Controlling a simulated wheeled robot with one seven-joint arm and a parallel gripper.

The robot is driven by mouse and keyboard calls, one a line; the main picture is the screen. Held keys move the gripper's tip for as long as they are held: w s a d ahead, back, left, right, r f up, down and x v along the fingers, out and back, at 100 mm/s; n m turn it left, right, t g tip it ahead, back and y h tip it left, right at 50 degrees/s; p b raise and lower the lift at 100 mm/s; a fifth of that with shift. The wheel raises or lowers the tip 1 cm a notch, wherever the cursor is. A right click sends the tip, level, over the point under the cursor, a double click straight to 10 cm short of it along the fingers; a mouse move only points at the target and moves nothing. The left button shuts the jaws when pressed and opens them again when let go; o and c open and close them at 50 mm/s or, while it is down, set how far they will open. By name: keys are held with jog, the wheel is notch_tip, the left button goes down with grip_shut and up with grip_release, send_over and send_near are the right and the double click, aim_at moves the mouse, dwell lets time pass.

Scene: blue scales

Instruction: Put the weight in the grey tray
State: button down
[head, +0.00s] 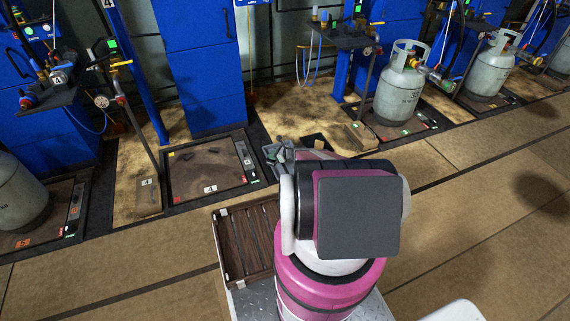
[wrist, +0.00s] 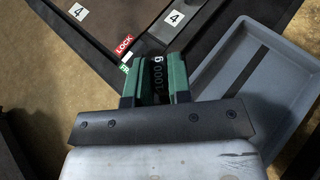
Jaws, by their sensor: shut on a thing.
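In the wrist view my gripper (wrist: 155,62) has green fingers shut on a black weight (wrist: 158,82) marked "1000 g". The weight is held upright between the fingers. In the head view my arm hides most of the gripper, and I cannot make out the weight there.
The platform of scale 4 (head: 205,170) is left of my arm, with a red LOCK label (wrist: 124,42) near its edge. A slatted brown crate (head: 246,243) sits beside my arm. Gas cylinders (head: 397,90) stand on other scales. Blue cabinets (head: 200,62) line the back.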

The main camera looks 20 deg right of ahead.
jog(key=shift+w+d+f, duration=0.65)
jog(key=shift+d+f, duration=1.15)
jog(key=shift+d, duration=0.05)
jog(key=shift+w+d+f, duration=0.6)
jog(key=shift+d+f, duration=1.2)
jog(key=shift+w+d+f, duration=0.65)
jog(key=shift+d+f, duration=1.15)
jog(key=shift+d, duration=0.05)
jog(key=shift+f, duration=0.15)
jog(key=c, duration=1.1)
grip_release()
jog(key=shift+o, duration=0.2)
